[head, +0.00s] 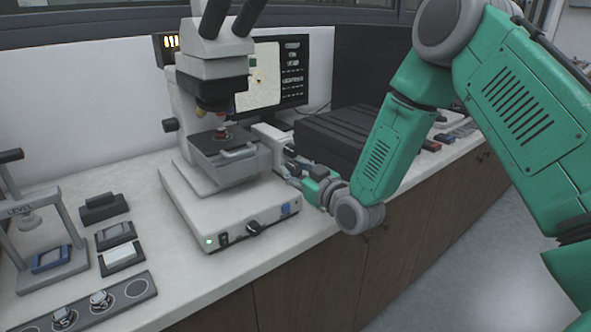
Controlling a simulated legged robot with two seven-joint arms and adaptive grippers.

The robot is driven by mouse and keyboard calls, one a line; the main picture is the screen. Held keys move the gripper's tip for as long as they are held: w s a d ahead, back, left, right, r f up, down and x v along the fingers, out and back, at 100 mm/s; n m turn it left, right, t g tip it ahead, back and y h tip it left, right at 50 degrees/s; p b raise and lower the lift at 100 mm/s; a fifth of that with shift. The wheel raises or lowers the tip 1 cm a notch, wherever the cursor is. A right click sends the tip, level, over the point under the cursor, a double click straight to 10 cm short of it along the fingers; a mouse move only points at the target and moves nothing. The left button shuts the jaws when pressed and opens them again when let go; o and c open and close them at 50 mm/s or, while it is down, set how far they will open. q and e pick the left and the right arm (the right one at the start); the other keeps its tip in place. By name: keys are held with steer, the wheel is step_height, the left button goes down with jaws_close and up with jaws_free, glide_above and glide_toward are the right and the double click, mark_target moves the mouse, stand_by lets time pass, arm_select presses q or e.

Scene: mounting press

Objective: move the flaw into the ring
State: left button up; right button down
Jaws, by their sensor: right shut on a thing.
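The microscope (215,110) stands on the white counter, with a mounted sample (222,134) on its dark stage (205,147) under the objectives. Behind it the monitor (294,88) shows a pale picture with small marks; the flaw and the ring are too small to tell apart. My right gripper (291,174) is at the right side of the stage, shut on what looks like the stage knob, which its fingers mostly hide. My left gripper is out of view.
A black ribbed box (342,137) stands close behind my right gripper. At left are a levelling press (40,225), small dark blocks (104,207) and a tray with round places (88,306). The counter's front edge runs just below my right gripper.

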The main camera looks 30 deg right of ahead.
steer(key=shift+a+f, duration=0.15)
steer(key=shift+a, duration=0.15)
steer(key=shift+d+f+n, duration=0.1)
steer(key=shift+d+n, duration=0.35)
steer(key=shift+n, duration=0.35)
steer(key=shift+a, duration=0.3)
steer(key=c, duration=1.3)
jaws_free()
steer(key=shift+d, duration=0.2)
steer(key=s, duration=1.2)
steer(key=shift+d, duration=0.4)
steer(key=shift+a, duration=0.1)
